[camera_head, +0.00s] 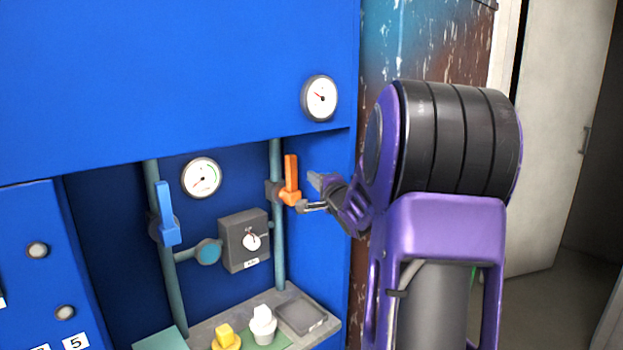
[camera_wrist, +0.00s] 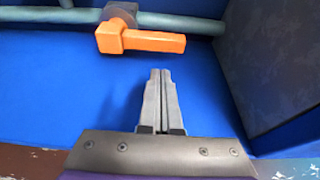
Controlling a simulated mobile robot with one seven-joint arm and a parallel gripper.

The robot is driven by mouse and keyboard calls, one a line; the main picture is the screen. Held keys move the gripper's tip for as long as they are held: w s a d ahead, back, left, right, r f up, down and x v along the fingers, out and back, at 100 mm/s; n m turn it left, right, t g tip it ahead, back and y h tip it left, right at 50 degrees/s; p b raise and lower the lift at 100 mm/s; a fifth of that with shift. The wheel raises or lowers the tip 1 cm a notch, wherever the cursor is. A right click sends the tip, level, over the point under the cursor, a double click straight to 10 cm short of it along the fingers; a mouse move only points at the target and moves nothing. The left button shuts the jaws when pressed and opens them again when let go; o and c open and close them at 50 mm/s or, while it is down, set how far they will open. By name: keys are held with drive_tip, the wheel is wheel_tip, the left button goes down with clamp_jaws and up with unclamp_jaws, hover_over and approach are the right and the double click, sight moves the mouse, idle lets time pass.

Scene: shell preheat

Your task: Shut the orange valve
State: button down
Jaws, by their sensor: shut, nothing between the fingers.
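The orange valve (camera_head: 290,181) sits on the right vertical pipe inside the recess of the blue cabinet. Its lever points up, in line with the pipe. My gripper (camera_head: 313,192) is just to the right of the valve, apart from it, shut and empty. In the wrist view the orange valve (camera_wrist: 140,40) is beyond the fingertips, with its lever lying along the pipe. The shut gripper (camera_wrist: 160,72) shows below the lever there, with a gap of blue wall between them.
A blue valve (camera_head: 165,215) is on the left pipe. A grey box with a dial (camera_head: 245,241) stands between the pipes. Gauges (camera_head: 201,178) are on the cabinet. A ledge (camera_head: 302,316) below carries yellow and white knobs. The recess's right wall (camera_head: 325,215) is close to my gripper.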

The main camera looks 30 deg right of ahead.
sight(292, 180)
drive_tip(key=w+d, duration=0.1)
drive_tip(key=w, duration=0.6)
drive_tip(key=shift+w+d, duration=0.3)
drive_tip(key=shift+w, duration=0.1)
